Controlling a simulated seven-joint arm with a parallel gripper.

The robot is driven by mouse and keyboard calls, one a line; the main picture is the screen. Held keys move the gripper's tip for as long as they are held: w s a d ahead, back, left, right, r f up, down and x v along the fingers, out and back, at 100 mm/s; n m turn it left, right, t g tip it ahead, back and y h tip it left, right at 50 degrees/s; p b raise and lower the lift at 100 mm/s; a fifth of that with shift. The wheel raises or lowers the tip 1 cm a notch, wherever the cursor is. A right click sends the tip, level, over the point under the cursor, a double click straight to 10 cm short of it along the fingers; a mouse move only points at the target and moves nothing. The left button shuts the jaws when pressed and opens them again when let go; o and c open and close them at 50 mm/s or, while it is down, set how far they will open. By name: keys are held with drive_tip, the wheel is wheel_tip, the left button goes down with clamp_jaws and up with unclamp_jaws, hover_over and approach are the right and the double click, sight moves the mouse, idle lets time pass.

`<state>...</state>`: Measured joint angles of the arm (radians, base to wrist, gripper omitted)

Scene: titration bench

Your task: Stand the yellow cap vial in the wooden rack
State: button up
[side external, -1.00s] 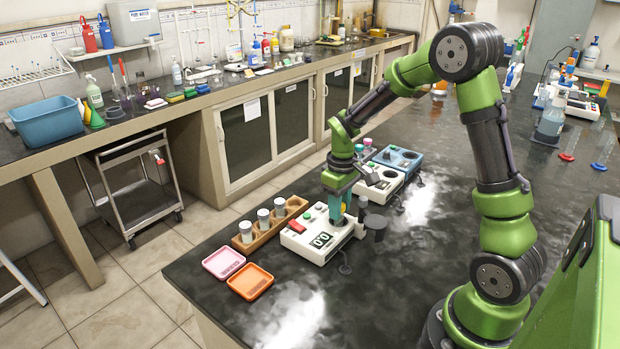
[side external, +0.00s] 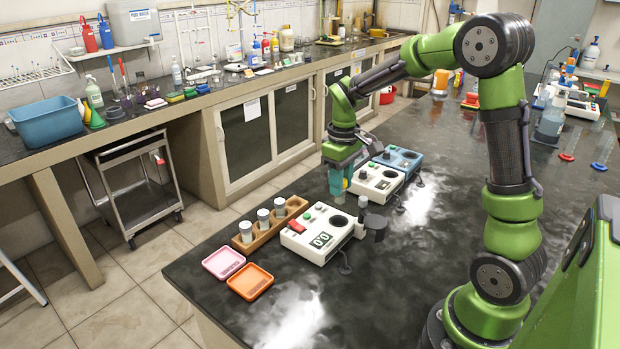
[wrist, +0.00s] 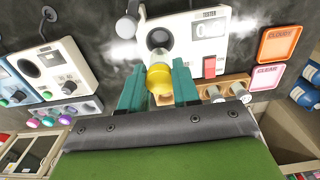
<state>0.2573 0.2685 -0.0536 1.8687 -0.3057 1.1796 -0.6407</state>
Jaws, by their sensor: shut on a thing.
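My gripper (wrist: 159,90) is shut on the yellow cap vial (wrist: 159,77), whose yellow cap shows between the teal fingers in the wrist view. The wooden rack (side external: 262,236) stands to the left of that device, apart from my gripper. Several grey-topped vials stand in it, among them one at its front end (side external: 245,231). In the wrist view the rack (wrist: 238,80) is partly hidden behind my right finger.
The white device (side external: 312,246) with a display and red switch stands beside the rack. Another white device (side external: 373,186) and a blue one (side external: 401,160) stand behind. A pink tray (side external: 224,263) and an orange tray (side external: 250,281) lie in front, near the bench edge.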

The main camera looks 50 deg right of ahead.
wheel_tip(320, 180, up, 3)
drive_tip(key=shift+f, duration=0.2)
drive_tip(key=w+d, duration=0.1)
drive_tip(key=w, duration=1.4)
drive_tip(key=shift+n, duration=0.4)
drive_tip(key=shift+w+d+f, duration=0.1)
drive_tip(key=shift+d+f, duration=0.05)
drive_tip(key=shift+f, duration=4.75)
drive_tip(key=shift+f, duration=1.35)
drive_tip(key=o, duration=1.3)
drive_tip(key=shift+o, duration=0.2)
drive_tip(key=shift+r, duration=3)
